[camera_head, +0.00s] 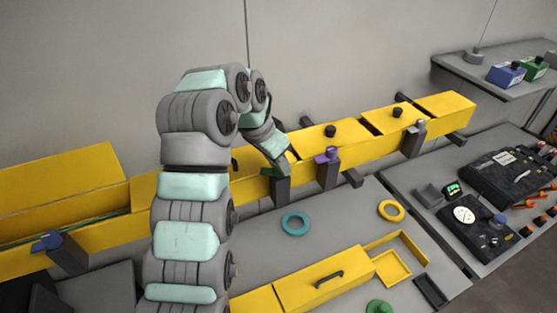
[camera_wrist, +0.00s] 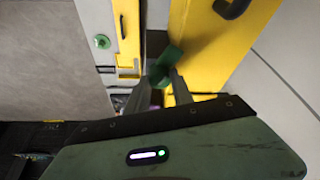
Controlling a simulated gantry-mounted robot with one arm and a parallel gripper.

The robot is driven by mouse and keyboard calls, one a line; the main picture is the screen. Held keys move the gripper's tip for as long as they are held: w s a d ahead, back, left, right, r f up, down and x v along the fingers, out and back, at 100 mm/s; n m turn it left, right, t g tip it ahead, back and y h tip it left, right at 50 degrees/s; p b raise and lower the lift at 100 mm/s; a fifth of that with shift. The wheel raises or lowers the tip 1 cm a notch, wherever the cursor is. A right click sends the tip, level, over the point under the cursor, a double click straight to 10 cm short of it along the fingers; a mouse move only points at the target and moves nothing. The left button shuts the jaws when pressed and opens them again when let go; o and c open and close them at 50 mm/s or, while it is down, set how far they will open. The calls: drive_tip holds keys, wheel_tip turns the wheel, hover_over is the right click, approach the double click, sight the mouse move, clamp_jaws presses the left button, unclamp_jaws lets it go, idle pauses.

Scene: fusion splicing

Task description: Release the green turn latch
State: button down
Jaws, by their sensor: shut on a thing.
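The green turn latch (camera_wrist: 165,62) is in the middle of the wrist view, beside the yellow channel wall. My gripper (camera_wrist: 158,92) is shut on it, with one finger on either side of its lower part. In the head view my gripper (camera_head: 281,158) is at the front of the long yellow channel (camera_head: 364,150), above a dark grey bracket (camera_head: 281,191). The latch is mostly hidden there by my gripper. I cannot tell the latch's exact turn angle.
A purple latch (camera_head: 327,156) stands close to the right of my gripper, and a grey latch (camera_head: 419,127) farther right. A blue latch (camera_head: 47,241) is at far left. A teal ring (camera_head: 295,223) and a yellow ring (camera_head: 390,210) lie on the grey table below.

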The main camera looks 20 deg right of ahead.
drive_tip(key=shift+m, duration=0.4)
drive_tip(key=c, duration=1.1)
unclamp_jaws()
drive_tip(key=v, duration=1.1)
drive_tip(key=shift+w, duration=0.2)
drive_tip(key=shift+f, duration=0.1)
